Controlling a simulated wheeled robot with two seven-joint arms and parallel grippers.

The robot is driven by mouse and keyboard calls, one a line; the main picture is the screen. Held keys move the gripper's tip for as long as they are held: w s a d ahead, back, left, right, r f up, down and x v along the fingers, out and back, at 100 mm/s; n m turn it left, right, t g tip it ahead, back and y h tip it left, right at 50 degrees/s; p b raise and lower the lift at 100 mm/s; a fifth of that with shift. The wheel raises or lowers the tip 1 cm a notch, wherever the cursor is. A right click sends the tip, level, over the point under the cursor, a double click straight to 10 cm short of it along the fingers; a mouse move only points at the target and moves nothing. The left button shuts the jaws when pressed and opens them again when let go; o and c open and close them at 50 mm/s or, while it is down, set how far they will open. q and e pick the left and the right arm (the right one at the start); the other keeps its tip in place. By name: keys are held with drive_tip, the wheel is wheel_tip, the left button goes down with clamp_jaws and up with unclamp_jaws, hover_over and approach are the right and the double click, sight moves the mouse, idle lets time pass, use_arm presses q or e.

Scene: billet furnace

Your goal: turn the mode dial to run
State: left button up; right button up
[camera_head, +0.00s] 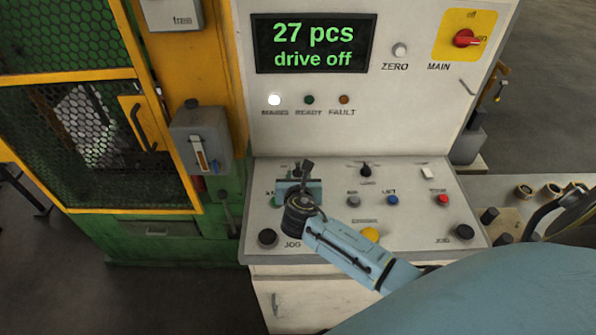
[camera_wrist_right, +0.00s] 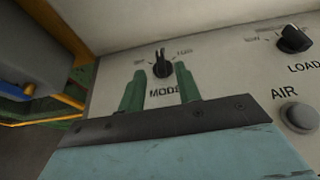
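The black mode dial (camera_wrist_right: 161,62) stands on the sloped grey panel in the right wrist view, above a partly covered "MODE" label. Its ridge points roughly straight up, between two small labels too blurred to read surely. My right gripper (camera_wrist_right: 160,72) is open, its two green fingers apart, one toward each side of the dial. The dial shows between and just beyond the fingertips; I cannot tell whether they touch it. In the head view my right gripper (camera_head: 298,180) hides most of the dial area. My left gripper is not in view.
The load dial (camera_wrist_right: 294,40) and air button (camera_wrist_right: 299,118) lie to the right of the mode dial. The display (camera_head: 313,43) reads "27 pcs, drive off". A grey box (camera_head: 200,138) on the yellow-green cage stands close to the panel's left.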

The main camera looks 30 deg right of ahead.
sight(298, 169)
drive_tip(key=shift+b+x, duration=0.35)
drive_tip(key=shift+x, duration=1.95)
clamp_jaws()
